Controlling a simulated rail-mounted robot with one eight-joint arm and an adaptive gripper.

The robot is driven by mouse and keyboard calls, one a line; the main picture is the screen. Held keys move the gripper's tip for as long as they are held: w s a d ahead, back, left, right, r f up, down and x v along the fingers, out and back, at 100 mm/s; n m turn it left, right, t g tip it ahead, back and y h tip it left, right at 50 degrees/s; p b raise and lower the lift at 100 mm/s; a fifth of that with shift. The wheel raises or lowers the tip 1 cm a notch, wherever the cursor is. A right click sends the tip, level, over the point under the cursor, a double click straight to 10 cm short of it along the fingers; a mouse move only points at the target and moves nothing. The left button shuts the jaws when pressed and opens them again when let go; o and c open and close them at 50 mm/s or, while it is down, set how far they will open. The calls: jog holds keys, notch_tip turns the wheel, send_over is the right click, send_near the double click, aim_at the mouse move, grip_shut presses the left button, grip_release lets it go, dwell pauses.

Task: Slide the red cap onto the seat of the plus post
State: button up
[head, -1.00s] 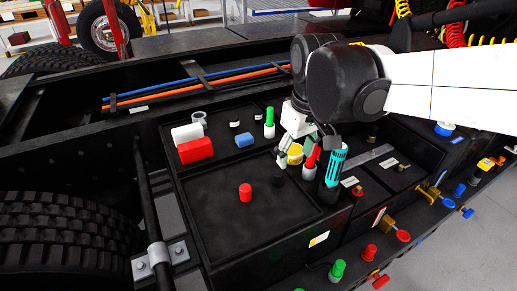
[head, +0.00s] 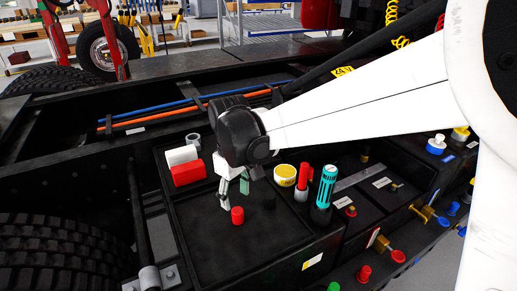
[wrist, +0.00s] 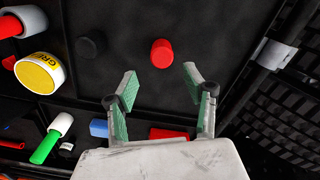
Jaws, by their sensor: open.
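The red cap (head: 237,215) is a short red cylinder on the floor of the black tray (head: 215,260). In the wrist view the red cap (wrist: 162,53) lies just beyond the fingertips, between their lines. My gripper (head: 234,196) is open and empty close to the cap, and its green-padded fingers (wrist: 159,79) are spread apart in the wrist view. A dark round piece (head: 270,202) stands in the tray to the right of the cap and also shows in the wrist view (wrist: 90,45). I cannot tell whether it is the plus post.
A yellow-topped tin (head: 285,175), a red and white cylinder (head: 303,183) and a teal canister (head: 326,186) stand to the right. A red block (head: 188,174) and white block (head: 181,155) lie behind left. The tray's front floor is clear.

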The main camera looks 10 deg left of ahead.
aim_at(237, 210)
jog(key=shift+s+d+f+p, duration=0.1)
jog(key=shift+s+f+p, duration=0.1)
jog(key=shift+f, duration=1.6)
jog(key=shift+s+d+f+p, duration=0.1)
jog(key=shift+s+f, duration=0.05)
jog(key=shift+f, duration=1.6)
jog(key=shift+c, duration=0.4)
jog(key=c, duration=0.8)
